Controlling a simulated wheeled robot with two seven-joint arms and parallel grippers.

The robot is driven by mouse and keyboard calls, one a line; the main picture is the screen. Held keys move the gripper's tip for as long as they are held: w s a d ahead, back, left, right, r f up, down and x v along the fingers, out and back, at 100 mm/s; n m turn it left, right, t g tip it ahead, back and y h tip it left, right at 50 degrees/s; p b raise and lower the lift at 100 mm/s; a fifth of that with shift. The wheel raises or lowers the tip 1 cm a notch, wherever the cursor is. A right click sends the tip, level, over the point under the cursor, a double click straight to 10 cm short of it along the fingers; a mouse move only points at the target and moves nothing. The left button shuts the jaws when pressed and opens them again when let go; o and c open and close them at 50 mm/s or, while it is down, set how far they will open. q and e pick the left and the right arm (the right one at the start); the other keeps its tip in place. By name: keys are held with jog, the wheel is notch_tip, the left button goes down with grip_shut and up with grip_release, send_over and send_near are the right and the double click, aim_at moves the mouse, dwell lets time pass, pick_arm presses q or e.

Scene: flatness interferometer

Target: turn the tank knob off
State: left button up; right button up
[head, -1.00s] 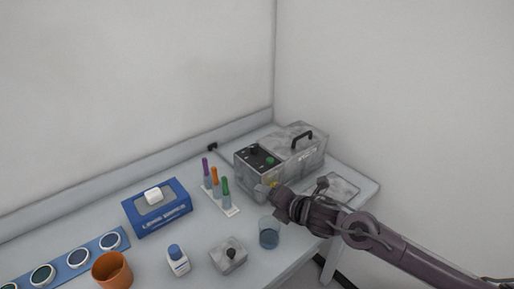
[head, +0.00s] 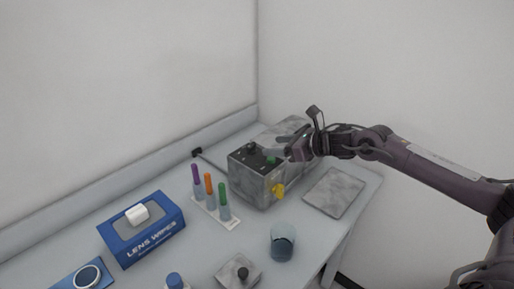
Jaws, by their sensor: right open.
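The tank (head: 250,184) is a mottled grey box at the back of the bench, by the wall corner. Its top has a dark control panel with a black knob (head: 251,148) at the left and a green button or lamp (head: 271,161) at the right. A yellow tap (head: 279,190) sits low on its front. My right gripper (head: 286,149) is open just above the tank, to the right of the panel and apart from the black knob. The gripper and arm hide part of the tank's lid. My left gripper is not in view.
A rack (head: 228,222) of capped pens or bottles stands left of the tank. A blue lens wipes box (head: 152,239), a blue-tinted beaker (head: 283,246) and a small grey box with a black knob (head: 238,273) stand nearer. A flat grey plate (head: 334,192) lies to the right.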

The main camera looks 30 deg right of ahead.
aim_at(253, 147)
jog(key=p+x, duration=0.1)
jog(key=x, duration=0.5)
jog(key=shift+r+p, duration=0.15)
jog(key=shift+p, duration=0.25)
jog(key=shift+w+a+f, duration=0.35)
jog(key=shift+w, duration=0.1)
jog(key=shift+c, duration=0.5)
jog(key=c, duration=0.9)
